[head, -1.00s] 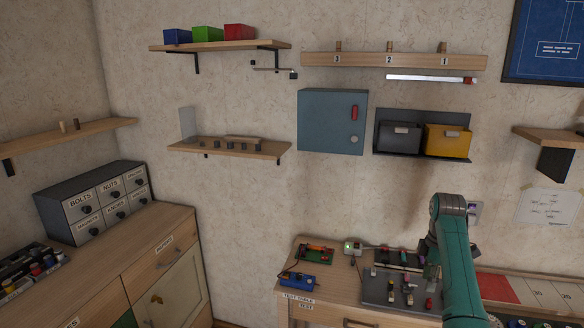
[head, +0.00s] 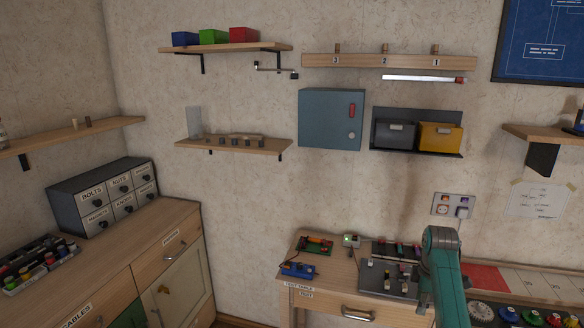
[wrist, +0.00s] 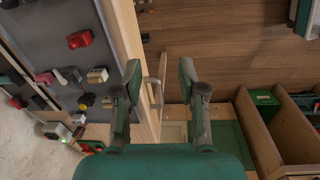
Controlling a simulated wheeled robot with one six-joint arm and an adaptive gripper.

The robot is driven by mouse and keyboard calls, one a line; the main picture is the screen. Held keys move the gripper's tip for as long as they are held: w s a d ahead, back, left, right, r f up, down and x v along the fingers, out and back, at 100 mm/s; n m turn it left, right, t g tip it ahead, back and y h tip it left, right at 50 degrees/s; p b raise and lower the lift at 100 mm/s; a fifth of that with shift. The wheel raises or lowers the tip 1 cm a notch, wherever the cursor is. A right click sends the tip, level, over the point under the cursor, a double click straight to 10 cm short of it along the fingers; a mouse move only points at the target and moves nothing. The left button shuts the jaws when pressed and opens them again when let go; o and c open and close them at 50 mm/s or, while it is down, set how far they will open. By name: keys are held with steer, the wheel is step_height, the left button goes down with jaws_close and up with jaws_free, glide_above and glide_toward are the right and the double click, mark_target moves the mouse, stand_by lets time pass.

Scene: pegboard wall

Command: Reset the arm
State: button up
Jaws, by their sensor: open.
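My arm (head: 443,275) stands folded at the lower right of the head view, in front of the right part of the test table (head: 322,297). The arm hides part of the dark panel (head: 376,284) on that table. My gripper (wrist: 160,82) shows in the wrist view with its two fingers spread apart and nothing between them. It points down past the table's wooden edge (wrist: 124,45), with the wood floor (wrist: 215,50) beyond. The gripper is out of sight in the head view.
A drawer handle (head: 358,314) sticks out of the table front. Green and red boards, a blue device (head: 298,270) and small parts lie on the table. A wooden cabinet (head: 130,270) stands at left. Shelves, a blue-grey wall box (head: 331,119) and bins (head: 440,136) hang on the wall.

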steer(key=s+a+f+m+t, duration=0.1)
steer(key=s+a+f, duration=0.15)
steer(key=f, duration=0.45)
steer(key=s+a+f+m+t, duration=0.1)
steer(key=s+a+f, duration=0.1)
steer(key=s+f, duration=0.35)
steer(key=s+a+f+m+t, duration=0.1)
steer(key=s+a+f, duration=0.1)
steer(key=f, duration=0.7)
steer(key=s+a+f+m+t, duration=0.2)
steer(key=s+a+f, duration=0.1)
steer(key=s, duration=0.6)
steer(key=s+a+f+m+t, duration=0.2)
steer(key=s+a+f, duration=0.15)
steer(key=s, duration=0.55)
steer(key=s+a+r+m+t, duration=0.25)
steer(key=s+r, duration=0.55)
steer(key=s, duration=0.5)
steer(key=s+a+r+m+t, duration=0.25)
steer(key=s+r, duration=0.55)
steer(key=s, duration=0.6)
steer(key=s+r+m+t, duration=0.1)
steer(key=s+r, duration=0.5)
steer(key=r, duration=0.6)
steer(key=shift+a+r+m+t, duration=0.2)
steer(key=shift+a+m+t, duration=0.2)
